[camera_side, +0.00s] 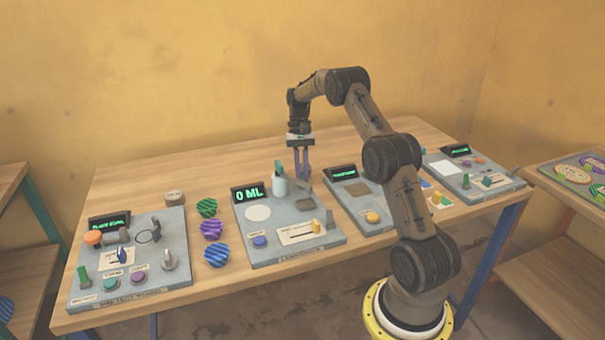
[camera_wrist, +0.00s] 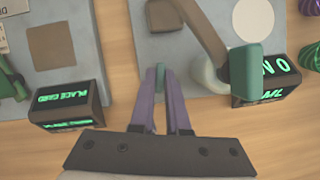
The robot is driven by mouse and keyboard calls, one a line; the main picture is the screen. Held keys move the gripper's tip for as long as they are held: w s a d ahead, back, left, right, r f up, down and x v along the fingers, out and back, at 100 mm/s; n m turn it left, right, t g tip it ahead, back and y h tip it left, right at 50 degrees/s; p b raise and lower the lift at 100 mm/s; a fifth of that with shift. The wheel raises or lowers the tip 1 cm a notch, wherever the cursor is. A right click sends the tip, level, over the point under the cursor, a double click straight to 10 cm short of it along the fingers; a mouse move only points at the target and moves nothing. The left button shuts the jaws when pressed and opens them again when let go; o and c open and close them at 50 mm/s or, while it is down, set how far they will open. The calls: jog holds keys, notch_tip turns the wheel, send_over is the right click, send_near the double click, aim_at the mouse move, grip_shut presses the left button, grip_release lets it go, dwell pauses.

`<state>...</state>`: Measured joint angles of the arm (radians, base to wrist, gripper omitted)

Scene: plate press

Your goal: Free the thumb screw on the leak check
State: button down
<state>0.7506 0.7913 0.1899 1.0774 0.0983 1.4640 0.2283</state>
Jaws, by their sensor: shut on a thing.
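My gripper (camera_side: 301,176) points down over the back right of the board with the "0 ML" display. In the wrist view, its purple fingers (camera_wrist: 160,76) are shut on a small teal piece (camera_wrist: 160,71) at that board's edge. The piece looks like a screw or knob head; its lower part is hidden by the fingers. No readable label shows which board is the leak check. A white cylinder (camera_side: 280,187) and a teal-ended lever (camera_wrist: 245,65) stand beside the fingers, apart from them.
The "0 ML" display (camera_side: 247,193) stands left of the cylinder. Its board also has a blue button (camera_side: 260,241) and a yellow slider (camera_side: 316,226). Another board (camera_side: 345,200) lies close on the right.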

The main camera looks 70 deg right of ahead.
jog(key=shift+a+n+g, duration=0.1)
jog(key=shift+n+g, duration=0.3)
jog(key=shift+n, duration=0.8)
jog(key=shift+h, duration=0.3)
jog(key=c, duration=0.9)
grip_release()
jog(key=shift+r, duration=0.1)
jog(key=v, duration=1.1)
jog(key=shift+w+r, duration=0.15)
jog(key=shift+r, duration=0.2)
